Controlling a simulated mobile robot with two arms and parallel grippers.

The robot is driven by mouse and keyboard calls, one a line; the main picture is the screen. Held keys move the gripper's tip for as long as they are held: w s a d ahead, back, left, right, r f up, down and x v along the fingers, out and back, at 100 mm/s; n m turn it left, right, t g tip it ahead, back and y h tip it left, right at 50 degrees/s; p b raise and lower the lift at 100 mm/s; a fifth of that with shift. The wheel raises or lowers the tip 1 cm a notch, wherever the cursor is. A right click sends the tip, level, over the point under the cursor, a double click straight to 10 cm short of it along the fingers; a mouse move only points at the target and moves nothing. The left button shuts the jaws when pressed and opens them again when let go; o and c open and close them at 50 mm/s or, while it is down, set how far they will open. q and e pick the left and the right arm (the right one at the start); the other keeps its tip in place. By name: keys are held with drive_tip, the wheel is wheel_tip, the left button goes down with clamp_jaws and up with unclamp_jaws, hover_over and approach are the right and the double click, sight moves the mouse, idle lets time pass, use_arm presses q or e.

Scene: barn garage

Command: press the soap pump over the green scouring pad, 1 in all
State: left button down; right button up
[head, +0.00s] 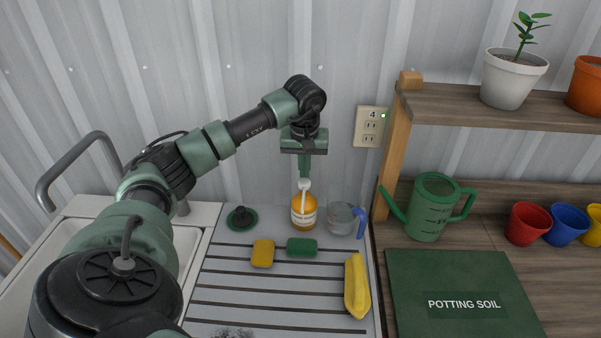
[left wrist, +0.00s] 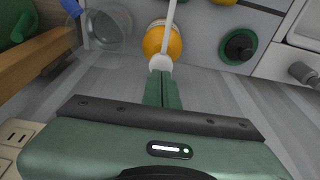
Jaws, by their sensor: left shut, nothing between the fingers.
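The soap pump is an orange bottle (head: 304,214) with a pale label and a white pump head, upright at the back of the ribbed drainboard. Its white spout points forward, towards the green scouring pad (head: 302,247) lying just in front. My left gripper (head: 304,177) points down with its fingers shut and empty, directly over the pump head. In the left wrist view the shut fingers (left wrist: 161,82) reach the white pump top (left wrist: 160,62); they touch it or are very close, I cannot tell which. The orange bottle (left wrist: 154,42) shows beyond. My right gripper is not in view.
A yellow sponge (head: 263,253) lies left of the pad and a dark green plunger-like stopper (head: 242,219) behind it. A clear measuring cup (head: 340,219) with a blue handle stands close right of the bottle. The corrugated wall is close behind.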

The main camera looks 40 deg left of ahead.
sight(304, 181)
use_arm(q)
drive_tip(key=shift+f, duration=0.2)
idle(0.5)
drive_tip(key=shift+s+f+b, duration=0.1)
drive_tip(key=shift+f+b, duration=0.9)
drive_tip(key=shift+f, duration=0.35)
drive_tip(key=shift+r+p, duration=1.05)
drive_tip(key=shift+r, duration=0.35)
